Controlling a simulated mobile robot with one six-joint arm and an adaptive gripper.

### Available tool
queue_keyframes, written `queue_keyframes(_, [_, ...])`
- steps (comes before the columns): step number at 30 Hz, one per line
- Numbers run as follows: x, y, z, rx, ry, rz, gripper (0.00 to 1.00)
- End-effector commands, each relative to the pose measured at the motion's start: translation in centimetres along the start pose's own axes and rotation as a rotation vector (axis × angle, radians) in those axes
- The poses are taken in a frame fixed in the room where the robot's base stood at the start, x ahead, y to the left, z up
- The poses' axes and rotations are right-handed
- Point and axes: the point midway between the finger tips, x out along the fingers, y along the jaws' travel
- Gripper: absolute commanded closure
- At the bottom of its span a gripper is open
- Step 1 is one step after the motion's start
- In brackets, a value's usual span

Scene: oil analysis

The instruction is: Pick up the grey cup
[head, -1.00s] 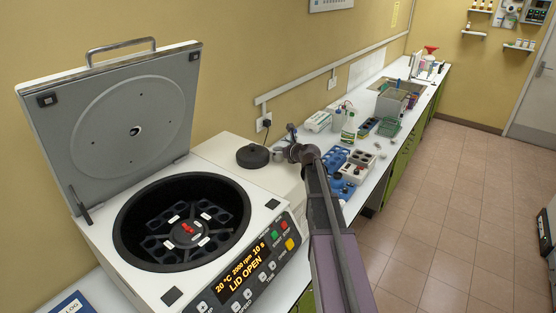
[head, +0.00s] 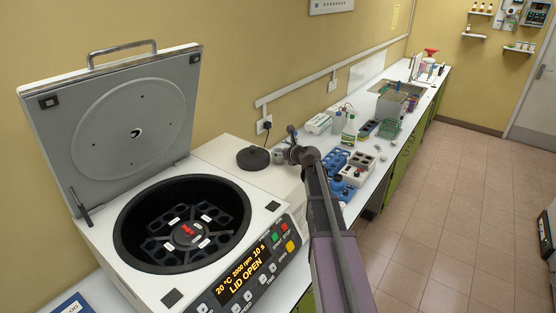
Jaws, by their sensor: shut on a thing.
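My arm reaches from the bottom of the head view up to the bench top beside the centrifuge. My gripper (head: 282,154) is at its far end, small and partly hidden by my own wrist. It is shut on a small greyish thing just left of the wrist. That thing is too small and too covered to make out its shape, so I cannot tell whether it is the grey cup. No other grey cup can be clearly made out.
The centrifuge (head: 262,205) stands open at left, its grey lid (head: 60,140) raised. A round black object (head: 252,158) lies behind it. Blue racks (head: 334,158), a pale block with dark wells (head: 357,167) and a bottle (head: 349,130) crowd the bench to the right.

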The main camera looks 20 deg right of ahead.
Motion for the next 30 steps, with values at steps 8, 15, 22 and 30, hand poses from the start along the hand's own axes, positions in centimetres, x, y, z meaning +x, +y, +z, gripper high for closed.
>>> queue_keyframes(8, [-0.1,0.0,-0.1,-0.001,0.003,0.001,0.88])
queue_keyframes(15, [-0.3,0.0,0.6,-0.001,0.002,0.000,0.88])
queue_keyframes(22, [-0.9,0.0,2.0,0.000,0.001,0.000,0.88])
queue_keyframes(30, [-3.3,1.0,2.6,0.000,0.001,0.000,0.88])
